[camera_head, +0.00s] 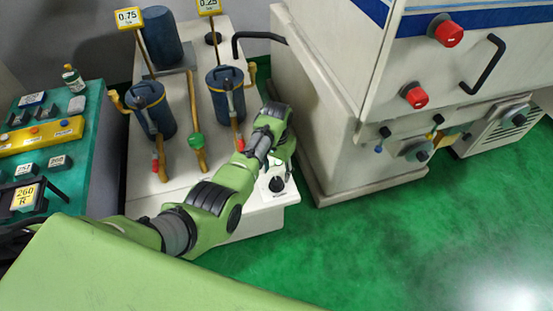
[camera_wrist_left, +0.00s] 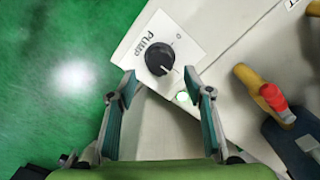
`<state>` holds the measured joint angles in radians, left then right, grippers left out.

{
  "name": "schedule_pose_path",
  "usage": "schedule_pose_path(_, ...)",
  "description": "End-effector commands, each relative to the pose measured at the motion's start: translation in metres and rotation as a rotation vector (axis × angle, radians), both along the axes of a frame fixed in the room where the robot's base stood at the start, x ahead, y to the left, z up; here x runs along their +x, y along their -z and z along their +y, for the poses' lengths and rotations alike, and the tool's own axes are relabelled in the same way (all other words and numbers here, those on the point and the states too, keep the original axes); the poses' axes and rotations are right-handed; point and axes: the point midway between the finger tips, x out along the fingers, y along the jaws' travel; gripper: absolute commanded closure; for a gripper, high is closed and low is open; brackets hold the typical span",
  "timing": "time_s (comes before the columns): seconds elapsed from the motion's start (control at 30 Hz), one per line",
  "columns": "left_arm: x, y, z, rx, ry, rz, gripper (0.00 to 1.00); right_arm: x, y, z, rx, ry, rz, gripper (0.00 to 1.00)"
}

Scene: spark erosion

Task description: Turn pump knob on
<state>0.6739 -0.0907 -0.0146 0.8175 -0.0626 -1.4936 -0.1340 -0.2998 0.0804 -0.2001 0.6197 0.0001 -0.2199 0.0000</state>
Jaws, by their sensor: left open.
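The pump knob (camera_wrist_left: 160,58) is black and round, on a white plate (camera_wrist_left: 185,45) marked PUMP in the left wrist view. A pale mark shows at the knob's lower right edge. In the head view the knob (camera_head: 276,185) sits at the front end of the white bench, just below my left arm's end. My left gripper (camera_wrist_left: 159,78) is open and empty, its two teal-lined fingers apart on either side below the knob. I cannot tell whether they touch anything. In the head view the fingers are mostly hidden by the arm. My right gripper is not in view.
Blue canisters (camera_head: 226,95) and pipes stand on the bench (camera_head: 205,25). A large white machine (camera_head: 330,110) stands right; green floor is free in front.

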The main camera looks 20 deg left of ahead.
Motion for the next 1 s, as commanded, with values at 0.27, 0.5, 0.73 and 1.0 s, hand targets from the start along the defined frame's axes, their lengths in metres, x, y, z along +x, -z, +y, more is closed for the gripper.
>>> schedule_pose_path(0.27,0.000,-0.049,0.000,0.000,0.001,-0.002,0.53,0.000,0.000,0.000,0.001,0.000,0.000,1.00)
schedule_pose_path(0.5,0.000,-0.066,0.000,-0.001,0.001,0.001,0.53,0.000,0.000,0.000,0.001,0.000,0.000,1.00)
schedule_pose_path(0.73,-0.001,-0.066,0.000,-0.001,0.001,0.002,0.53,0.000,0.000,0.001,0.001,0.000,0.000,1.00)
schedule_pose_path(1.0,-0.001,-0.066,0.000,-0.001,0.000,0.001,0.53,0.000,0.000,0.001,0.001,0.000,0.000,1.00)
